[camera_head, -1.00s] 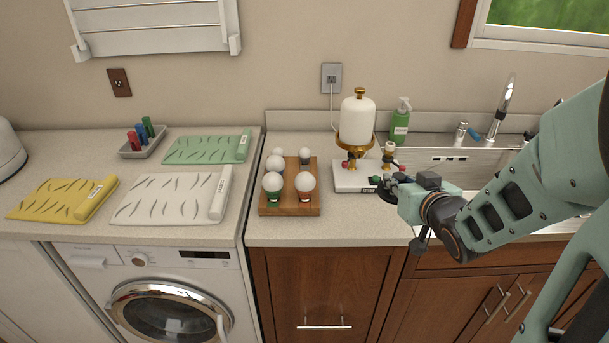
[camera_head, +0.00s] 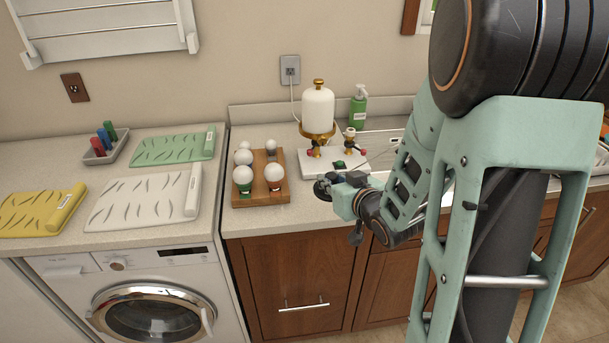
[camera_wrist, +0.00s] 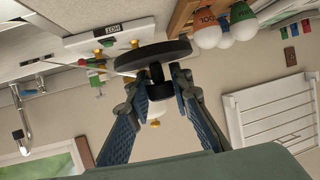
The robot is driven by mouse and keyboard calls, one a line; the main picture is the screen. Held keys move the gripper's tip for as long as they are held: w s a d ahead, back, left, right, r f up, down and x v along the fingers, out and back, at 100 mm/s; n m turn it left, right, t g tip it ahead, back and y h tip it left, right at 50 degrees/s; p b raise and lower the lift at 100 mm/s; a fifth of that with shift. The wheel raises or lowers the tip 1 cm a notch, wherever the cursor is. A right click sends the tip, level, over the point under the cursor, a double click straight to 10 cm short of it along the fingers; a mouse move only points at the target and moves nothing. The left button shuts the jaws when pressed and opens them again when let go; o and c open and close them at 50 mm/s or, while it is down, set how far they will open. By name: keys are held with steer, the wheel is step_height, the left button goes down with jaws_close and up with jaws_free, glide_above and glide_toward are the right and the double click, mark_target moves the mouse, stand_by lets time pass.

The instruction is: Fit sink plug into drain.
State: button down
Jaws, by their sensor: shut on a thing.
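My gripper (camera_wrist: 160,84) is shut on the stem of a black round sink plug (camera_wrist: 152,56), whose wide disc lies beyond the fingertips in the wrist view. In the head view my gripper (camera_head: 332,186) is near the counter's front, just in front of the white dispenser base, with the dark plug (camera_head: 321,188) at its left end. The sink (camera_head: 380,143) is right of the dispenser, mostly hidden behind my arm. The drain is not visible. The tap (camera_wrist: 23,120) shows at the left of the wrist view.
The gold-and-white dispenser (camera_head: 318,108) stands on its white base (camera_head: 318,160) close to my gripper. A wooden rack (camera_head: 265,192) of bulbs is to its left. A green soap bottle (camera_head: 358,106) stands behind. Cutting mats (camera_head: 140,192) lie at the left.

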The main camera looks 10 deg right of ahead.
steer(key=a+f+x, duration=0.1)
steer(key=x, duration=0.6)
steer(key=p, duration=0.1)
glide_above(308, 200)
steer(key=f, duration=0.4)
steer(key=shift+s+d+f, duration=0.15)
steer(key=shift+s+f, duration=0.05)
steer(key=shift+w+f+p, duration=0.2)
steer(key=shift+f+p, duration=0.1)
steer(key=shift+f, duration=1.55)
steer(key=shift+f, duration=0.25)
steer(key=c, duration=1.7)
jaws_free()
steer(key=shift+r, duration=0.1)
steer(key=shift+c, duration=0.2)
steer(key=shift+r, duration=0.1)
